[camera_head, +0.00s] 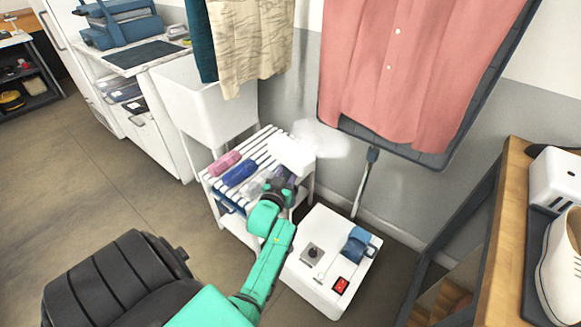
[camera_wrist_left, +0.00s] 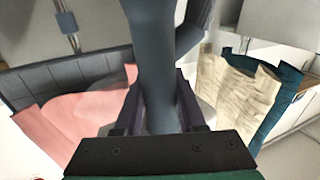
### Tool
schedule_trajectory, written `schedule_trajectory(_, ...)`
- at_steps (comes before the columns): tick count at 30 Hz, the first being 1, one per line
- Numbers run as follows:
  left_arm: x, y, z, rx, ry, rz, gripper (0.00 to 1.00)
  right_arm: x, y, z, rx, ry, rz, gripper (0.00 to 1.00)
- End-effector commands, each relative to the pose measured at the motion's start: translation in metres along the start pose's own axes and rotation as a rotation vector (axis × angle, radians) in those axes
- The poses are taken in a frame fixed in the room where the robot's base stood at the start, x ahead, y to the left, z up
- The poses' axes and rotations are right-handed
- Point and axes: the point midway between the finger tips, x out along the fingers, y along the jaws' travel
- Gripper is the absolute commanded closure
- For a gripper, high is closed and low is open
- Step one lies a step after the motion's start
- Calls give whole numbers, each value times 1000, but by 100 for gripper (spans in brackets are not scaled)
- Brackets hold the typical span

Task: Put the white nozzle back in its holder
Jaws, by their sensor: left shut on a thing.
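The white nozzle (camera_head: 293,153) is held up in front of the slatted rack, with pale steam around its right side. My left gripper (camera_head: 281,188) is shut on its handle. In the left wrist view, the dark blue-grey handle (camera_wrist_left: 155,60) runs between the fingers and covers the middle of the picture. A dark fork-like piece (camera_head: 373,154), which looks like the holder, tops a pole to the right of the nozzle, apart from it. It also shows in the left wrist view (camera_wrist_left: 67,22) at the upper left. My right gripper is not in view.
A white steamer base (camera_head: 317,291) with a blue tank and red switch stands below. A pink shirt (camera_head: 400,65) hangs on a dark board behind. Beige and teal cloths hang left, above a white sink (camera_head: 205,105). Pink and blue rolls lie on the rack (camera_head: 215,187).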

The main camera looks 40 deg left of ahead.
Motion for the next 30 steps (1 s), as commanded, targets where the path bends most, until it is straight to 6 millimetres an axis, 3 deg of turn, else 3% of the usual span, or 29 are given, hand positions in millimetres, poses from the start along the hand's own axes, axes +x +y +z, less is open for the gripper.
schedule_trajectory(24,0,0,10,1,3,0,100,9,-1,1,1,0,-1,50)
schedule_trajectory(25,0,0,10,1,4,0,57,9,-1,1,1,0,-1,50)
schedule_trajectory(26,0,0,9,1,3,0,49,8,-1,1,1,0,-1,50)
schedule_trajectory(30,0,0,10,1,2,0,49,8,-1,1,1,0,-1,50)
